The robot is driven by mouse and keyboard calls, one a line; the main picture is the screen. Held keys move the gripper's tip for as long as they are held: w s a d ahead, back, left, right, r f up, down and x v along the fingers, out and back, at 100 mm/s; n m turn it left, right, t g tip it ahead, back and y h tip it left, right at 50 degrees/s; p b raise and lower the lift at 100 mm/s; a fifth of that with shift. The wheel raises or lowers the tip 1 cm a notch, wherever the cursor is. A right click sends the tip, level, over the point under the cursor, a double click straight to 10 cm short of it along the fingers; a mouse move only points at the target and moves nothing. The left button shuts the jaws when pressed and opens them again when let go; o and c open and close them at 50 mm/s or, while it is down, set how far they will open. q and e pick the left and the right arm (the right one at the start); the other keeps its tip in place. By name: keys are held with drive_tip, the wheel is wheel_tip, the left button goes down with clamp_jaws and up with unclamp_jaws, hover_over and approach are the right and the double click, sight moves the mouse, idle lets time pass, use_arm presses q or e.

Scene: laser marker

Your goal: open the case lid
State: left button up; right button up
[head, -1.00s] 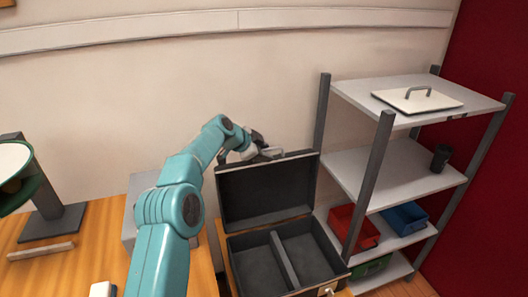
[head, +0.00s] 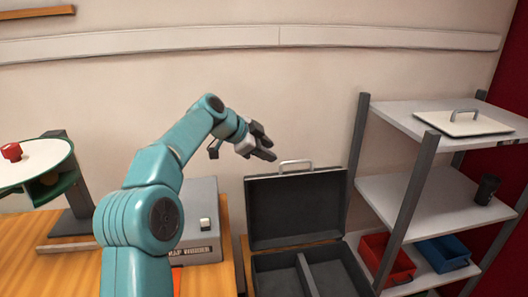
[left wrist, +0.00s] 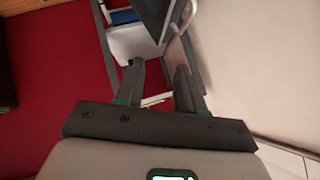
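The dark case (head: 300,252) stands open, showing a divided, empty interior. Its lid (head: 296,208) stands roughly upright at the back, with a light metal handle (head: 296,162) on its top edge. My left gripper (head: 267,148) is above and left of the handle, apart from it and empty. In the left wrist view the gripper's two fingers (left wrist: 157,80) are spread with a gap between them. The case's front edge is cut off at the bottom of the head view. My right gripper is in neither view.
A grey shelf rack (head: 440,195) stands close to the case's right, holding a white lidded plate (head: 464,123), a dark cup (head: 487,189), and red (head: 385,262) and blue (head: 443,252) bins. A grey box (head: 203,243) and a round-topped stand (head: 30,165) are on the left.

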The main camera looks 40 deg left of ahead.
use_arm(q)
drive_tip(key=shift+s+a+r, duration=0.15)
drive_tip(key=shift+s+r, duration=0.2)
drive_tip(key=shift+s, duration=0.05)
